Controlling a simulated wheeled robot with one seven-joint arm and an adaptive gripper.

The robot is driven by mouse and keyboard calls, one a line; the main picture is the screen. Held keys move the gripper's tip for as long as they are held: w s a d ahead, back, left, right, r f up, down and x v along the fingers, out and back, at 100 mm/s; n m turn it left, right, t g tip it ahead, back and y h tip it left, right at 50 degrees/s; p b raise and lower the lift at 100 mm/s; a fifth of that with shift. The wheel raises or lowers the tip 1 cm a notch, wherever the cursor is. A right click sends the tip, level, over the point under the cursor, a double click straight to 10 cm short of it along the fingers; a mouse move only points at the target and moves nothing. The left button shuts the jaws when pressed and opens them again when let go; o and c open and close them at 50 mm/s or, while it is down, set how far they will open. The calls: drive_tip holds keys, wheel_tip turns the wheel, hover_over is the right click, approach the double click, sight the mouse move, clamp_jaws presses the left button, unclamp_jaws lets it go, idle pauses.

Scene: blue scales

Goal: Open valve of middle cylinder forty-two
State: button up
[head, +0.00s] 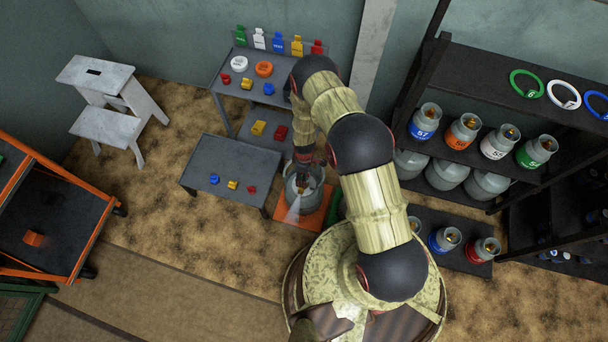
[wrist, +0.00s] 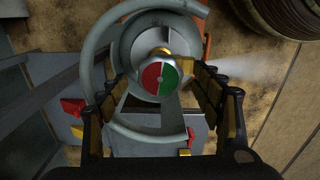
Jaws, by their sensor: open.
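A grey gas cylinder (head: 293,201) stands on an orange plate (head: 318,214) on the floor beside the low table. Its number is not readable. In the wrist view the cylinder (wrist: 126,55) shows from above inside its curved grey collar. Its round valve knob (wrist: 160,80), half red and half green, faces the camera above a brass fitting. My gripper (head: 303,168) is over the cylinder's top. In the wrist view its open fingers (wrist: 162,88) stand on both sides of the knob; whether they touch it I cannot tell. A pale jet (wrist: 238,70) streams to the right from near the valve.
A low table (head: 228,172) with small blue, yellow and red pieces stands left of the cylinder. A shelf rack (head: 470,60) with numbered cylinders is at right. A two-tier stand (head: 230,82) is behind, an orange-framed cart (head: 60,215) at left.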

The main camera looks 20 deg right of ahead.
wheel_tip(320, 180, up, 12)
drive_tip(key=shift+f, duration=0.2)
idle(0.7)
